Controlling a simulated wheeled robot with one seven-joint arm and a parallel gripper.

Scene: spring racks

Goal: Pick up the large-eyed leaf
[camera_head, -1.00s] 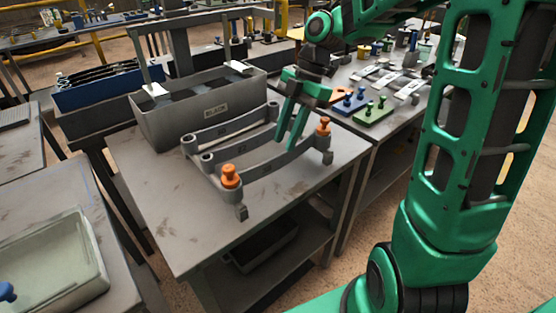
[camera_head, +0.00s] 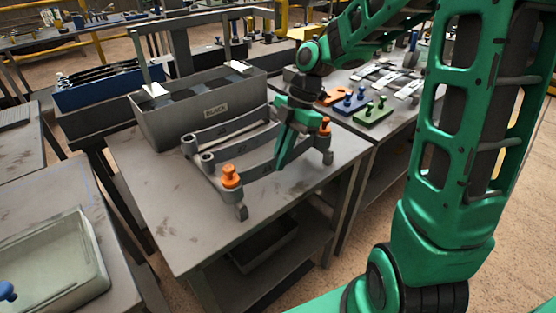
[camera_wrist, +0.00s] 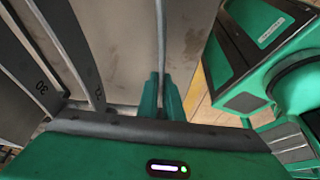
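Several grey curved leaves lie side by side on a rack on the table. The front leaf (camera_head: 252,171) runs between two orange knobs (camera_head: 231,177). Behind it are a middle leaf (camera_head: 233,157) and a back leaf (camera_head: 228,131). I cannot tell from the eyes which leaf is the large-eyed one. My green gripper (camera_head: 281,166) points down at the front leaf, its fingers drawn together at the leaf's right half. In the wrist view the fingers (camera_wrist: 160,97) sit closely on both sides of this leaf's thin edge (camera_wrist: 161,35). The leaf still lies on the rack.
A grey bin (camera_head: 205,110) labelled BLACK stands just behind the rack. Blue (camera_head: 350,104) and green (camera_head: 371,115) blocks with pegs lie on the bench to the right. A pale tray (camera_head: 62,270) is at lower left. The table's front left is clear.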

